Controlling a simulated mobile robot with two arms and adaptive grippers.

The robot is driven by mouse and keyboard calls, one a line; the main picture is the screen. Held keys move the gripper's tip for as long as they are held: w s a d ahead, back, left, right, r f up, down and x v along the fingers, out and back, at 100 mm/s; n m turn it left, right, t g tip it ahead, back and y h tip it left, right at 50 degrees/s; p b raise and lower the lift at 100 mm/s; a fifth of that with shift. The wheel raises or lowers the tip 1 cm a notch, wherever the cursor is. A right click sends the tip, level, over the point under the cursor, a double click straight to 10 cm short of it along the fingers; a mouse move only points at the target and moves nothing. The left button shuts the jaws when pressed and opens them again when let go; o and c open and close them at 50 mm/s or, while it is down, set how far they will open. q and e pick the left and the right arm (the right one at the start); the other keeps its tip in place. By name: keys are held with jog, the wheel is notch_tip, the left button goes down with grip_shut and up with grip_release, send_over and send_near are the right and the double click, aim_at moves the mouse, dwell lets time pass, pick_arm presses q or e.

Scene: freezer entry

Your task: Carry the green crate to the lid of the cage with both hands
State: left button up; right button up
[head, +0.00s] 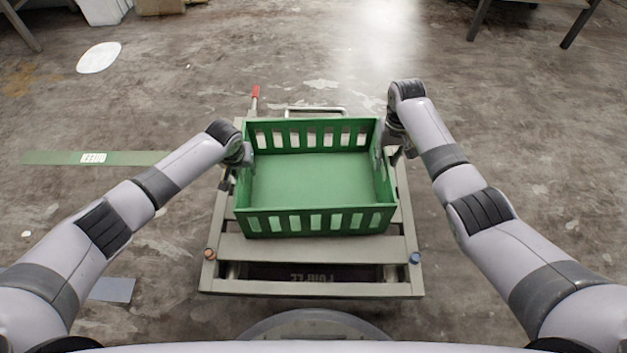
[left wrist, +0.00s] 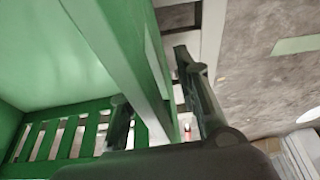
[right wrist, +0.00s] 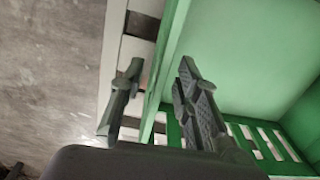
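The green crate (head: 315,222) is empty, with slotted walls, and sits upright on a grey slatted frame (head: 310,288) in the middle of the head view. My left gripper (head: 240,170) is at its left wall. In the left wrist view its fingers (left wrist: 158,105) are open, one on each side of the green wall (left wrist: 112,52), with gaps visible. My right gripper (head: 391,155) is at the right wall. In the right wrist view its fingers (right wrist: 155,92) are open and straddle that wall (right wrist: 178,40). I cannot make out a separate cage lid.
A red-tipped lever (head: 255,92) and a metal handle (head: 316,110) stick up behind the crate. A green floor strip (head: 60,157) lies to the left. Grey table legs (head: 480,18) stand at the back right.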

pick_arm(q)
jog(key=shift+c, duration=0.5)
pick_arm(e)
jog(key=shift+c, duration=0.5)
pick_arm(q)
grip_shut()
pick_arm(e)
grip_shut()
pick_arm(q)
jog(key=shift+r, duration=0.1)
pick_arm(e)
jog(key=shift+r, duration=0.1)
